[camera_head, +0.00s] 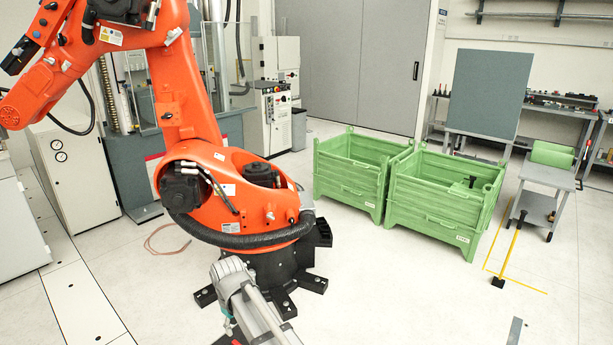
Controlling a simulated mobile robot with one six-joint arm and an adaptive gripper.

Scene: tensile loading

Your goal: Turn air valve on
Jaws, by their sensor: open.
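I cannot pick out the air valve in the head view. A white cabinet with two round gauges (57,150) stands at the left, but no valve handle can be made out on it. Part of my grey arm (250,300) shows at the bottom centre, in front of the base of a large orange robot. My gripper's fingers cannot be seen.
The orange industrial robot (232,200) fills the centre left on a black footed base. A thin reddish hose (165,240) lies on the floor beside it. Two green crates (440,205) stand centre right. A yellow-handled tool (512,250) stands at the right. The front-right floor is mostly clear.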

